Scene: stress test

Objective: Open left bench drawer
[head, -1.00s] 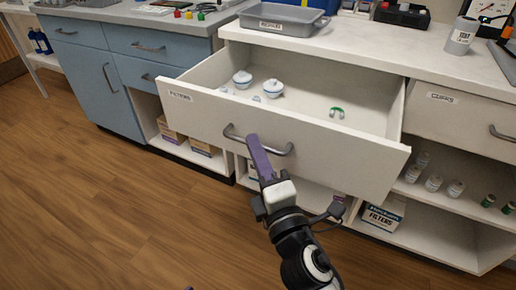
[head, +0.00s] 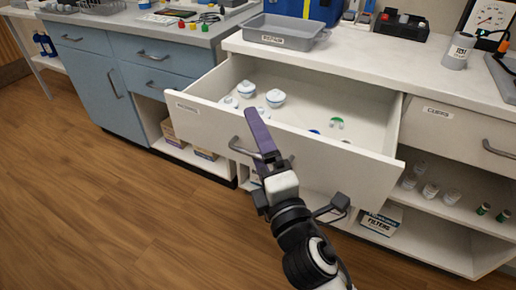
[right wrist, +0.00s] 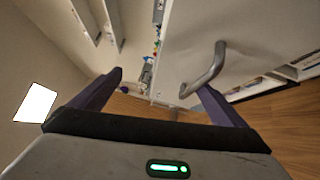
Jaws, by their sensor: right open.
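The left bench drawer (head: 345,160) is white, labelled "FILTERS", and stands far out from the white bench. Its grey bar handle (head: 236,148) is partly hidden behind my right gripper in the head view. My right gripper (head: 297,158) is open in front of the drawer face, with one purple finger overlapping the handle and drawer edge in the picture. In the right wrist view, the handle (right wrist: 207,68) shows close to the right-hand finger of the spread gripper (right wrist: 160,84); contact cannot be told. Nothing is held. My left gripper is out of view.
The drawer holds white-blue lidded jars (head: 275,98) and a green curved piece (head: 337,122). A grey tray (head: 285,31) is on the worktop. Blue cabinets (head: 140,85) stand left; the wooden floor (head: 110,200) is clear.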

